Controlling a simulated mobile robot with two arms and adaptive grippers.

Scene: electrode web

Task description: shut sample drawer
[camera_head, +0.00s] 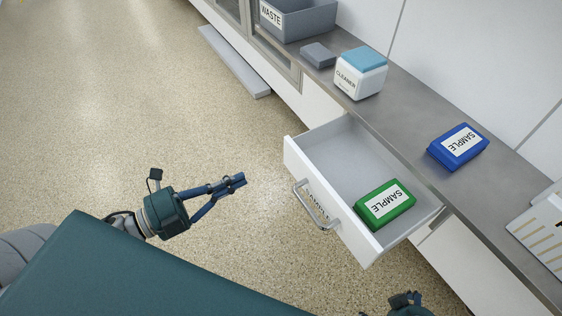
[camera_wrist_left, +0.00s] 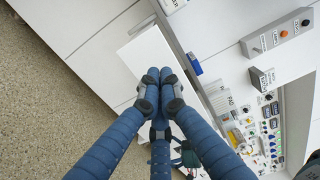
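The sample drawer (camera_head: 300,160) is white and stands pulled out from under the grey counter. A silver bar handle (camera_head: 315,206) is on its front, beside a partly hidden label. A green box marked SAMPLE (camera_head: 385,204) lies inside near the front right corner. My left gripper (camera_head: 238,181) is left of the drawer front, apart from it and its handle. Its fingertips meet, with nothing seen between them; they also meet in the left wrist view (camera_wrist_left: 159,74). Only a dark part of my right gripper (camera_head: 408,302) shows at the bottom edge; its fingers are not clear.
On the counter (camera_head: 410,118) are a blue SAMPLE box (camera_head: 458,147), a white CLEANER container (camera_head: 360,76), a small grey block (camera_head: 318,55) and a grey WASTE bin (camera_head: 305,20). The floor left of the drawer is clear. The left wrist view also shows a panel with many small items (camera_wrist_left: 258,125).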

